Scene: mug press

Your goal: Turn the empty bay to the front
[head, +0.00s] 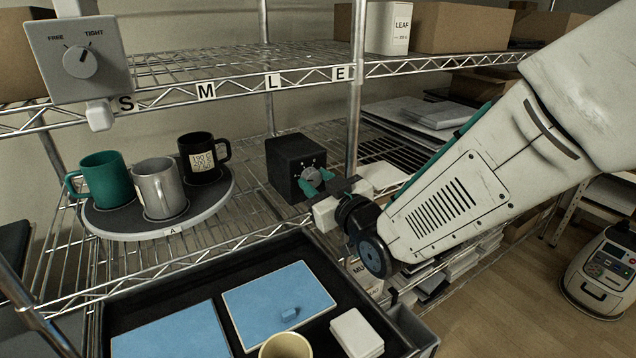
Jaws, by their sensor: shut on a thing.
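A round turntable (112,226) with a dark top and pale rim sits on the wire shelf at the left. It bears a green mug (106,180) at the left, a grey mug (153,188) at the front and a black mug (199,158) with a pale label at the back right. A tag "A" (172,231) is on its front rim, below the grey mug. I cannot make out an empty bay clearly. A black box (284,163) with a grey dial knob (311,175) stands right of it. My gripper (322,182) is shut on the knob.
A grey panel (77,60) hangs upper left, its knob between FREE and TIGHT. A dark tray (258,258) in front holds blue pads (278,300), a cream cup (286,345) and a white block (356,333). A shelf post (355,90) rises behind my gripper.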

